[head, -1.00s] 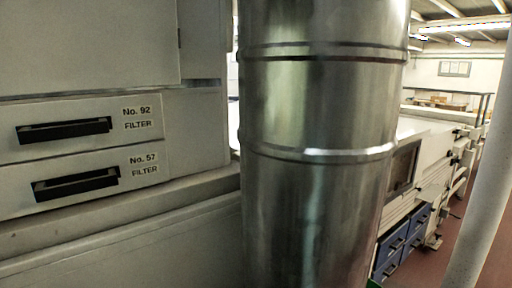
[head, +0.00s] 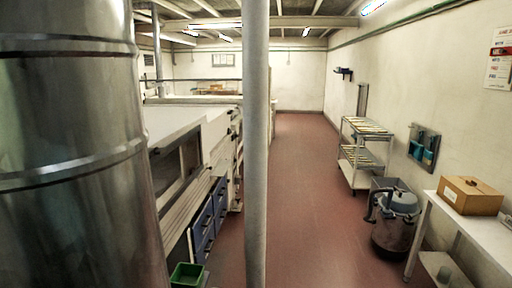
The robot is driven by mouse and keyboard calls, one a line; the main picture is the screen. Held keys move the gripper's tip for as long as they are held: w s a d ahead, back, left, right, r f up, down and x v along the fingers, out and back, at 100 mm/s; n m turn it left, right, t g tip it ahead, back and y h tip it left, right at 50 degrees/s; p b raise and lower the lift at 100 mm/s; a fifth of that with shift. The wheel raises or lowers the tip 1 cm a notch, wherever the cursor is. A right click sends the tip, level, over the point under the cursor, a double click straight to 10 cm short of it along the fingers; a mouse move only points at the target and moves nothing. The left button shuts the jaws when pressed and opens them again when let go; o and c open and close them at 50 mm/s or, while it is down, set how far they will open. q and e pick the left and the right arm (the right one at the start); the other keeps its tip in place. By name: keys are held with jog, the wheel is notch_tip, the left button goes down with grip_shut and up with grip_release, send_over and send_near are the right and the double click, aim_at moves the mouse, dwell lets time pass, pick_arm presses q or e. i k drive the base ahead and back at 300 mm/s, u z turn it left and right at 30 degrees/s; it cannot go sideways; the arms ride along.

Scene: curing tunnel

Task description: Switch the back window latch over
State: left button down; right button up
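No latch can be made out in the head view. A long white machine (head: 190,118) runs along the left side of the aisle, with a dark window (head: 178,165) in its near side. The metal duct hides the near end of the machine. A small framed panel (head: 223,60) hangs on the far wall, too small to tell what it is. Neither of my grippers is in view.
A big metal duct (head: 75,150) fills the left. A grey post (head: 256,150) stands mid-view. The red floor aisle (head: 305,200) is clear. Along the right wall are a shelf trolley (head: 362,152), a vacuum cleaner (head: 396,222) and a table with a cardboard box (head: 470,195).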

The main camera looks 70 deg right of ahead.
aim_at(156, 151)
jog(key=z, duration=3.25)
jog(key=i, duration=1.35)
jog(key=u, duration=3.2)
jog(key=i, duration=0.5)
jog(key=z, duration=0.05)
